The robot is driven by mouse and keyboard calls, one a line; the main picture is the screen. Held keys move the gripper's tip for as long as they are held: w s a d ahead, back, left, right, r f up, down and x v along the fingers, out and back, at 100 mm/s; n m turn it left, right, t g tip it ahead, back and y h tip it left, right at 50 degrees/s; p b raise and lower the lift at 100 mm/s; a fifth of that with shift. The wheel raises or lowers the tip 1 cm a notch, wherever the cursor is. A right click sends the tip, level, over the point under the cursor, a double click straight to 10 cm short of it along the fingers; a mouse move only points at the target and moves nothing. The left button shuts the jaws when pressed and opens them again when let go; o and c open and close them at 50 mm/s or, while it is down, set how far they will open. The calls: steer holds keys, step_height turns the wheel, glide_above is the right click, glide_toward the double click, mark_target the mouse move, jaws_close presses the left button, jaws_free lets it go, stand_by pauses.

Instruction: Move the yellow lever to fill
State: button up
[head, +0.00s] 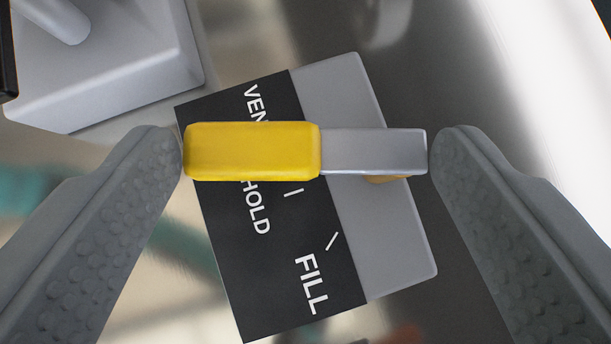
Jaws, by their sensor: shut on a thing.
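The yellow lever (250,152) has a yellow grip on the left and a grey arm on the right. It lies level across the picture, over a black label plate (285,255). The plate carries tilted white words: VEN at the top with its end hidden by the lever, HOLD just below the lever, and FILL at the bottom. My gripper (305,153) is shut lengthwise on the lever. Its left fingertip is at the yellow end and its right fingertip is at the grey end.
A grey block (385,235) sits behind the lever, along the right of the label plate. A light grey box-like part (110,85) with a rod stands at the upper left. The background surface is shiny and blurred.

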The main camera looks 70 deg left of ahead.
steer(key=o, duration=1.4)
steer(key=shift+d+r, duration=0.1)
steer(key=v, duration=1.7)
steer(key=shift+d, duration=0.1)
